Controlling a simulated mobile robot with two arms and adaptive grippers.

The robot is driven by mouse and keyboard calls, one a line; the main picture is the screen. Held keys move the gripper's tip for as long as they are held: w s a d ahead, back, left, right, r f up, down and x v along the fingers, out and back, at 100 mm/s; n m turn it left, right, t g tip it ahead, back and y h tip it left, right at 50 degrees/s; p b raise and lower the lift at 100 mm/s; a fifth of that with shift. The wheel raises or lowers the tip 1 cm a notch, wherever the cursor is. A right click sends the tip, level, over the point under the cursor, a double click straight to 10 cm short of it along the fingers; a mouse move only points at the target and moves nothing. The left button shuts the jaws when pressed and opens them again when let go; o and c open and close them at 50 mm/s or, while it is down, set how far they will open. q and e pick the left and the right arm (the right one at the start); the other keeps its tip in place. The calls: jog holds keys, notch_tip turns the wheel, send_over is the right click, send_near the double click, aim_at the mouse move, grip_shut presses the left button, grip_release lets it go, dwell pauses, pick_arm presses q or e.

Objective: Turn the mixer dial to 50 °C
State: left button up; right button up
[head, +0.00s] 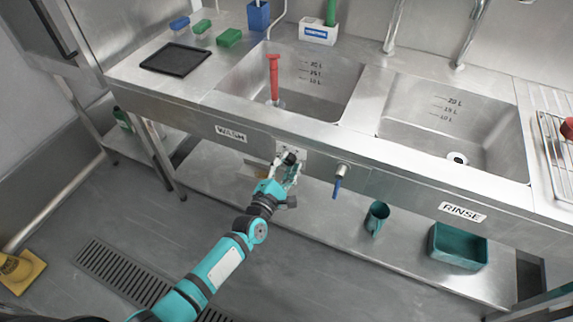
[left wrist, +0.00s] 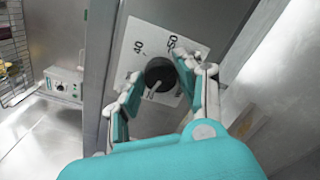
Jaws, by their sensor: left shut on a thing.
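The mixer dial (left wrist: 160,74) is a round black knob on a white scale plate (left wrist: 140,38), centred in the left wrist view. A pale line on the knob points toward the lower left of the picture. My left gripper (left wrist: 153,84) is shut on the dial, one finger on each side. In the head view the dial (head: 289,157) is on the sink front below the left basin, with my left gripper (head: 284,172) at it. My right gripper is not in view.
A valve with a blue handle (head: 337,186) sticks out of the sink front to the right. A teal jug (head: 376,217) and a teal tub (head: 457,247) stand on the lower shelf. A red plunger-like tool (head: 273,78) stands in the left basin.

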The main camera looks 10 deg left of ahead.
pick_arm(q)
jog(key=m, duration=0.4)
jog(key=shift+m, duration=0.3)
jog(key=m, duration=0.4)
jog(key=shift+f+m, duration=0.1)
jog(key=shift+m, duration=0.2)
jog(key=m+p, duration=0.1)
jog(key=m, duration=0.3)
jog(key=shift+m, duration=0.3)
jog(key=m, duration=0.4)
jog(key=shift+f+p, duration=0.1)
jog(key=shift+p, duration=0.2)
jog(key=m, duration=0.7)
jog(key=shift+m, duration=0.3)
jog(key=m, duration=0.3)
jog(key=shift+a+m, duration=0.1)
jog(key=shift+m, duration=2.4)
